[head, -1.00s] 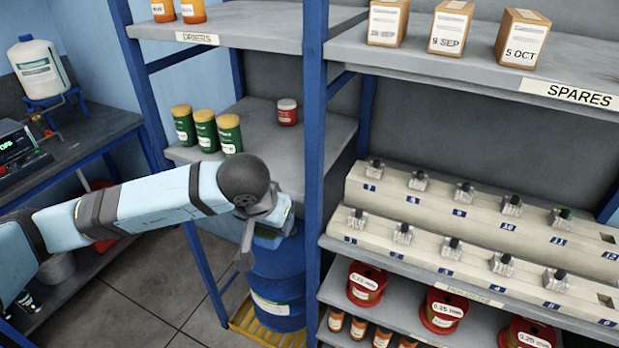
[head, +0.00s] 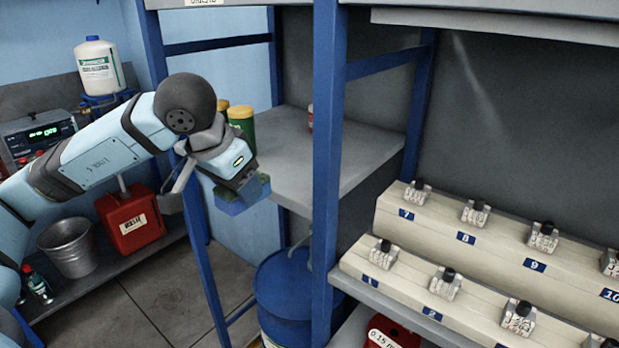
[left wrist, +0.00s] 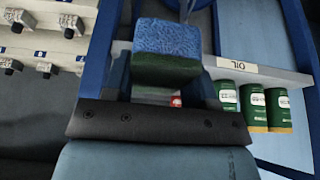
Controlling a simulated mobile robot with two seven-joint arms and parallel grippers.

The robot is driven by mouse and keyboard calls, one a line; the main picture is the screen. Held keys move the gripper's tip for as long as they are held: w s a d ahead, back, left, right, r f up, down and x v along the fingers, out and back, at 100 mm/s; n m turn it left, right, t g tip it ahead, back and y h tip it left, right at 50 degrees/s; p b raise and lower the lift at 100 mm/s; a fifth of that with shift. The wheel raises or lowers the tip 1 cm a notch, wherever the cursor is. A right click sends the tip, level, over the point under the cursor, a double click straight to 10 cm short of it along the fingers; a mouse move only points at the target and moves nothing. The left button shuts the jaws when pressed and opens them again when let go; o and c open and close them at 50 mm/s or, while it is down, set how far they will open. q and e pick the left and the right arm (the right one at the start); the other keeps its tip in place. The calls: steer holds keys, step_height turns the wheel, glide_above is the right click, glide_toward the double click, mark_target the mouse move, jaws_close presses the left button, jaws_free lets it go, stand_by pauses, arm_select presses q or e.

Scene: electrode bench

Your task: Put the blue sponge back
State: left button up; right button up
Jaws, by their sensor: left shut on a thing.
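The blue sponge (head: 245,196), blue on one face and dark green on the other, is in my left gripper (head: 238,180). The gripper is shut on it in front of the front edge of the grey middle shelf (head: 330,165), above the blue drum (head: 275,290). The sponge (left wrist: 167,38) also shows in the left wrist view, in line with the gripper, with nothing touching its far side. My right gripper is in neither view.
Green cans (head: 241,122) stand on the middle shelf, partly hidden by my arm. A blue rack post (head: 326,150) stands right of the gripper. Electrode blocks (head: 470,225) fill the right. A red box (head: 130,220) and metal bucket (head: 68,248) sit at left.

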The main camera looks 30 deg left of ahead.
arm_select(q)
steer(key=p, duration=0.4)
glide_above(308, 180)
steer(key=s, duration=0.2)
steer(key=shift+w+a+r, duration=0.1)
steer(key=shift+a, duration=0.05)
steer(key=shift+w, duration=0.25)
step_height(308, 180, down, 3)
steer(key=shift+s+r, duration=0.1)
steer(key=shift+f, duration=0.45)
steer(key=shift+f, duration=0.2)
steer(key=o, duration=0.9)
steer(key=shift+r, duration=0.15)
